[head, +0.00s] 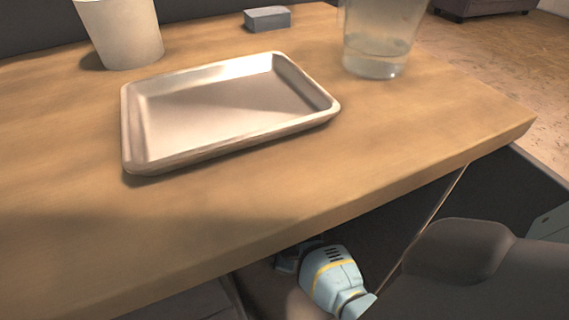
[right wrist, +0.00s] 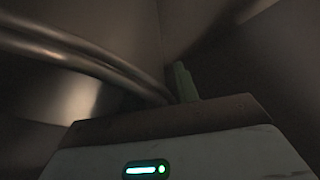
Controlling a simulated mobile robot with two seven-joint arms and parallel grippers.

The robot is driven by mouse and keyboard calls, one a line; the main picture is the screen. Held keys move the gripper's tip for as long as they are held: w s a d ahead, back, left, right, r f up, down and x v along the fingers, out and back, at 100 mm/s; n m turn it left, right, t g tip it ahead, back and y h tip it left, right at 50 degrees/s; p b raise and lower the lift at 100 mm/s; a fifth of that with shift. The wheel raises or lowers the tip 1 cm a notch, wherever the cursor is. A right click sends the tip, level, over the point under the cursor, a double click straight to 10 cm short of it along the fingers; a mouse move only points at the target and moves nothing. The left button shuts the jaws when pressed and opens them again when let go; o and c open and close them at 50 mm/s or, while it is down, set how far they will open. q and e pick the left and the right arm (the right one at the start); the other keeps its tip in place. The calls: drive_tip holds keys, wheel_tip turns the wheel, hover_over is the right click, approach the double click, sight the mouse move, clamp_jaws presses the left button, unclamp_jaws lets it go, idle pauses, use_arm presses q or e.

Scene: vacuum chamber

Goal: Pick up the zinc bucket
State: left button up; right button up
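In the right wrist view, a curved, shiny metal rim or bar (right wrist: 100,62) runs from the left to the middle, in front of a smooth grey metal wall. It looks like part of the zinc bucket, seen from very close; its whole shape is out of frame. One greenish finger (right wrist: 184,82) of my right gripper stands beside the bar's end; I cannot tell whether they touch. In the head view my right gripper (head: 290,258), pale blue with yellow bands, is low beyond the table's front edge, its fingertips mostly hidden. My left gripper is not in view.
The wooden table (head: 240,200) fills the head view, its front edge above my right gripper. A metal tray (head: 135,150), a cream tapered vessel (head: 125,35), a clear glass with liquid (head: 375,50) and a grey block (head: 267,19) stand on it. The table's front left is clear.

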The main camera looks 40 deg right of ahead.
drive_tip(key=shift+w+f, duration=0.1)
drive_tip(key=shift+f, duration=0.2)
drive_tip(key=shift+r, duration=0.1)
clamp_jaws()
drive_tip(key=shift+w, duration=0.1)
idle(0.9)
